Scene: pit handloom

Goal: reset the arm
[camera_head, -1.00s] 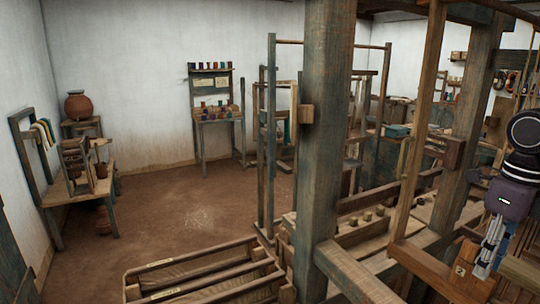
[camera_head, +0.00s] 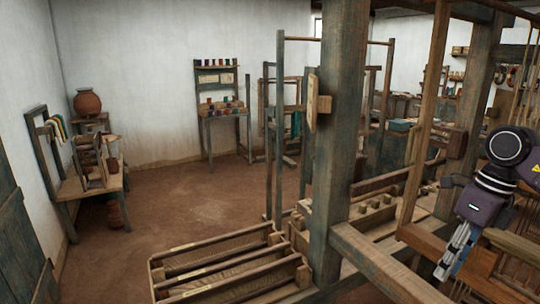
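My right gripper (camera_head: 447,272) is at the lower right of the head view, pointing down and to the left beside the loom's wooden beams. Its pale fingers look close together, but the angle does not show whether there is a gap. I see nothing held in it. The pit handloom's thick post (camera_head: 339,140) stands left of my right arm, and a horizontal beam (camera_head: 385,262) runs below and left of the gripper. Whether the gripper touches the wood cannot be told. My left gripper is not in view.
A slatted wooden frame (camera_head: 230,262) lies at the lower middle. A side table (camera_head: 90,184) with a small wooden stand is at the left, near a clay pot (camera_head: 87,102). A shelf desk (camera_head: 222,112) stands at the back wall. The earth floor (camera_head: 190,205) between is clear.

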